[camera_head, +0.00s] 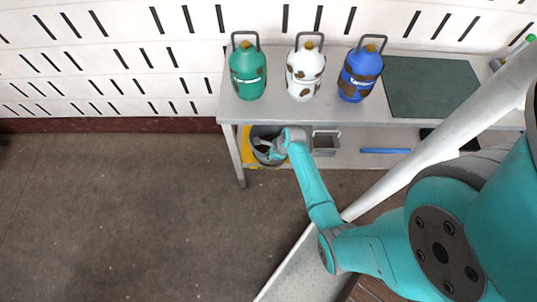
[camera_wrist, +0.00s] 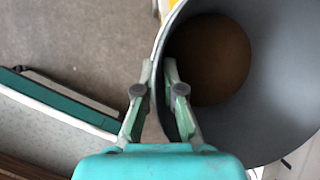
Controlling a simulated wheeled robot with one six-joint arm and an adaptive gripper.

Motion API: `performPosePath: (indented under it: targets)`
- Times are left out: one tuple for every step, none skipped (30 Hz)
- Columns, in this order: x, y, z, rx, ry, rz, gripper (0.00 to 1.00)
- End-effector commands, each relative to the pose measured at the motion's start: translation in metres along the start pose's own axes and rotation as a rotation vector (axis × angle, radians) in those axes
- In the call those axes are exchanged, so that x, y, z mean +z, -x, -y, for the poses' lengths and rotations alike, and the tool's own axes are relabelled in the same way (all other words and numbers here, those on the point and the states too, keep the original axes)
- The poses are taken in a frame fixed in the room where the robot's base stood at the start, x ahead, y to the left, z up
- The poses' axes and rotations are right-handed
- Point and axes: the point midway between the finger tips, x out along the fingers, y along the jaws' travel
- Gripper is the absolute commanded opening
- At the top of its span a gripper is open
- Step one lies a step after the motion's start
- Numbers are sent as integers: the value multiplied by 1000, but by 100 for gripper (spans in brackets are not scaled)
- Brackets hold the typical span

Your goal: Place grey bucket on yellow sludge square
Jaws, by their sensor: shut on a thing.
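The grey bucket (camera_head: 262,131) is at the left end of the table's lower level, partly hidden by my arm. It fills the right of the wrist view (camera_wrist: 278,75), where I look into its open mouth and see a brown bottom. My gripper (camera_wrist: 157,76) is shut on the bucket's rim, one finger inside and one outside the wall. The yellow square (camera_head: 246,148) shows at the bucket's left and lower edge, mostly covered by it. A yellow strip (camera_wrist: 180,4) also shows at the top of the wrist view. I cannot tell whether the bucket touches the square.
A metal table (camera_head: 300,112) carries green (camera_head: 247,72), white (camera_head: 305,72) and blue (camera_head: 359,72) canisters and a dark green mat (camera_head: 428,87). A small grey bin (camera_head: 326,142) and a blue bar (camera_head: 385,151) are on the lower shelf, right of the bucket. Floor at left is clear.

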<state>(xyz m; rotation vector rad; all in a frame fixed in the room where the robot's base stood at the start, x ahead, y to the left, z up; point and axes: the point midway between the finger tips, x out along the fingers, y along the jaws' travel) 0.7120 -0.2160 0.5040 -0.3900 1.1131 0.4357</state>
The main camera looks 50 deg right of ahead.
Motion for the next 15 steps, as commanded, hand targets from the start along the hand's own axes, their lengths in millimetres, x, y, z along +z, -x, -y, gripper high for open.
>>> performPosePath:
  targets:
    - [0, -1, 0, 0, 0, 0, 9]
    - [0, 0, 0, 0, 0, 0, 17]
    - [0, 0, 0, 0, 0, 0, 27]
    - [0, 0, 0, 0, 0, 0, 31]
    - [0, 0, 0, 0, 0, 0, 31]
    - [0, 0, 0, 0, 0, 0, 31]
    - [0, 0, 0, 0, 0, 0, 31]
    - [0, 0, 0, 0, 0, 0, 31]
    - [0, 0, 0, 0, 0, 0, 31]
    - [0, 0, 0, 0, 0, 0, 31]
    - [0, 0, 0, 0, 0, 0, 31]
    - [0, 0, 0, 0, 0, 0, 31]
    - [0, 0, 0, 0, 0, 0, 31]
    - [0, 1, 0, 0, 0, 0, 31]
    - [0, 3, 0, -1, 0, 0, 31]
